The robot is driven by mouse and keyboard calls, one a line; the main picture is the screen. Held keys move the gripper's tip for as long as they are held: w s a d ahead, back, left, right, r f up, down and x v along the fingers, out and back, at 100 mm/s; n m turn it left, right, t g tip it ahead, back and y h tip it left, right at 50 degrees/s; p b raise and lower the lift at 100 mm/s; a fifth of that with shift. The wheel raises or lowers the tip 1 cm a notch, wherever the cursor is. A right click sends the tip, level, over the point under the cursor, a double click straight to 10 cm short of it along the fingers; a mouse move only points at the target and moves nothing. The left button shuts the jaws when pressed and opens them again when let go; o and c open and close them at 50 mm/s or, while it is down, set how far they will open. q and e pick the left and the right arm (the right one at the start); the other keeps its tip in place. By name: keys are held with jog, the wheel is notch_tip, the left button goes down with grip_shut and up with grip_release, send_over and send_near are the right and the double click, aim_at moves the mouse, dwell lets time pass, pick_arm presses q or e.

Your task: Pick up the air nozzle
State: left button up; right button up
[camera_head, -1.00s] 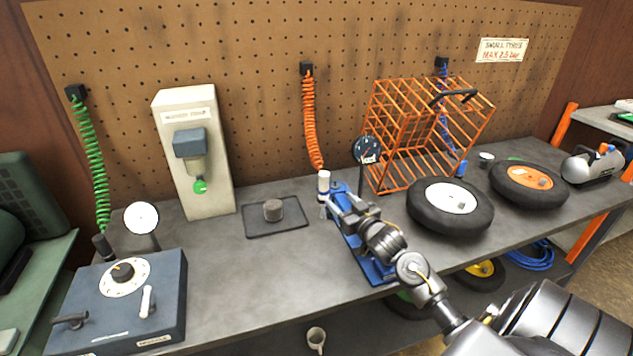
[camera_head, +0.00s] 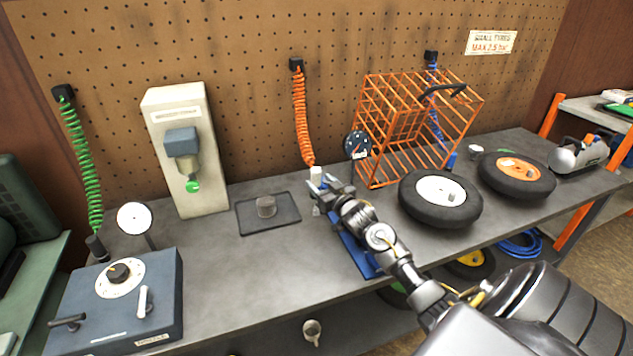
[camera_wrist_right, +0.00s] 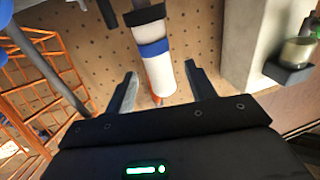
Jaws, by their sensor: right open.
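The air nozzle (camera_head: 316,174) is a white cylinder at the lower end of the orange coiled hose (camera_head: 302,115). In the right wrist view the nozzle (camera_wrist_right: 157,68) shows a blue band and a dark collar, with a bit of orange at its far end. My right gripper (camera_head: 320,186) is at the nozzle and partly covers it in the head view. In the wrist view its two fingers (camera_wrist_right: 158,90) are apart, with the nozzle between them in the picture. I cannot tell whether they touch it. My left gripper is not in view.
A blue stand (camera_head: 352,240) lies under my right forearm, with a black gauge (camera_head: 357,145) beside it. An orange cage (camera_head: 410,125) and a black tyre (camera_head: 440,215) stand to the right. A dark mat (camera_head: 285,221) and beige dispenser (camera_head: 160,120) are to the left.

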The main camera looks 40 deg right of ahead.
aim_at(319, 181)
jog(key=w, duration=0.3)
jog(key=shift+w+d, duration=0.2)
jog(key=shift+d, duration=0.1)
jog(key=shift+c, duration=0.9)
jog(key=c, duration=0.9)
